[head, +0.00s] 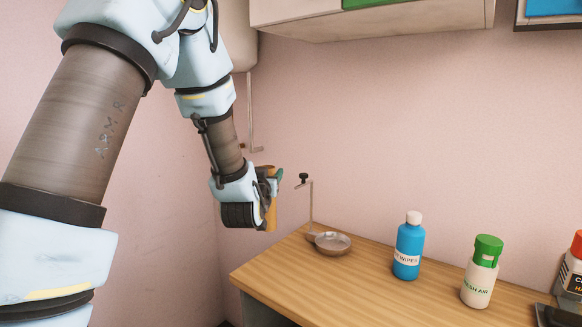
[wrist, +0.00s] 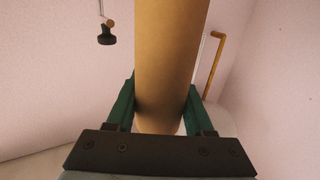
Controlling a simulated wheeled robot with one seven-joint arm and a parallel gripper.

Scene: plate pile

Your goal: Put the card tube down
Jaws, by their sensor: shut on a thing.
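My gripper (head: 270,186) is in the air, left of the wooden counter's far left corner in the head view. It is shut on a tan card tube (wrist: 165,60). In the wrist view the tube stands between the two green fingers (wrist: 158,105) and runs out of the top of the picture. In the head view only a narrow strip of the tube (head: 271,215) shows beside my gripper. The tube's lower end seems to hang clear of any surface.
A wall cabinet (head: 300,22) hangs above.

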